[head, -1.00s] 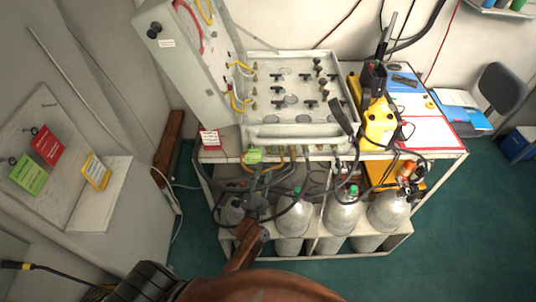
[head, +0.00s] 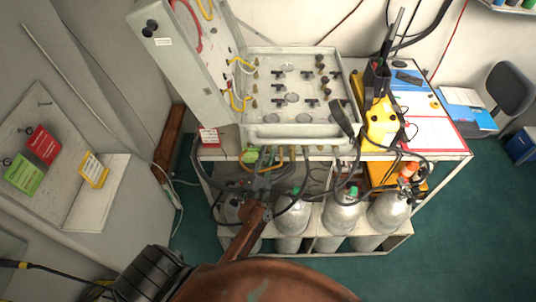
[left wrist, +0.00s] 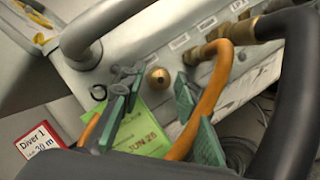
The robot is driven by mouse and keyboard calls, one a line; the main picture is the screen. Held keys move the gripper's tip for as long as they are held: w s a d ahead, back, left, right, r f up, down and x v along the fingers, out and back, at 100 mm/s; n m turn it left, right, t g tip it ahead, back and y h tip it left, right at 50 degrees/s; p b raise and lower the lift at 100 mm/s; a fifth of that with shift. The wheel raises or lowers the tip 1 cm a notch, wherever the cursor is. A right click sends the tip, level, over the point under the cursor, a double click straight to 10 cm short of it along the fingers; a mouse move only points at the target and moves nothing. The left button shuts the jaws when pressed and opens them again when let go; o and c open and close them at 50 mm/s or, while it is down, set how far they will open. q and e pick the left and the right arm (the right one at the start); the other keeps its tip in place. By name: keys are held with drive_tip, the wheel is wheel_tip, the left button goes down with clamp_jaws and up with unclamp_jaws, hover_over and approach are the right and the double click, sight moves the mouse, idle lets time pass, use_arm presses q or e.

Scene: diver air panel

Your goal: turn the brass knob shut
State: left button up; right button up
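The brass knob (left wrist: 157,77) is a small round brass piece with a dark centre on the pale front face of the air panel (left wrist: 135,50). My left gripper (left wrist: 155,88) is open. Its two green-padded fingers stand apart, one on each side of the knob in the left wrist view, and I see nothing held. I cannot tell how far the tips are from the knob. In the head view my left gripper (head: 264,178) is below the panel's front edge, among hoses. The knob is not clear there. My right gripper is not in view.
An orange hose (left wrist: 208,100) runs close by the right finger, and a thick black hose (left wrist: 292,100) is farther right. A green tag (left wrist: 143,132) hangs below the knob. A red-edged Diver 1 card (left wrist: 50,150) is at left. Gas cylinders (head: 343,215) stand underneath.

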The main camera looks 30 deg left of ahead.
use_arm(q)
drive_tip(key=shift+c, duration=0.7)
drive_tip(key=c, duration=0.3)
clamp_jaws()
use_arm(e)
drive_tip(key=shift+s+d, duration=0.1)
drive_tip(key=shift+d, duration=0.05)
drive_tip(key=shift+r, duration=0.15)
use_arm(q)
drive_tip(key=shift+r+m+p, duration=0.2)
drive_tip(key=shift+m+p, duration=0.5)
drive_tip(key=shift+p, duration=0.1)
drive_tip(key=m+g+h+p, duration=0.1)
drive_tip(key=m+p, duration=0.2)
drive_tip(key=p, duration=0.1)
drive_tip(key=m+g+p, duration=0.1)
drive_tip(key=m+p, duration=0.3)
drive_tip(key=p, duration=0.1)
drive_tip(key=m+g+h+p, duration=0.1)
drive_tip(key=m+p, duration=0.3)
drive_tip(key=p, duration=0.1)
drive_tip(key=shift+r+g+h, duration=0.3)
drive_tip(key=shift+f+m+g+p, duration=0.2)
drive_tip(key=shift+m+g+p, duration=0.2)
drive_tip(key=shift+m+p, duration=0.7)
use_arm(e)
wheel_tip(320, 180, up, 18)
drive_tip(key=w, duration=0.1)
drive_tip(key=shift+w, duration=0.35)
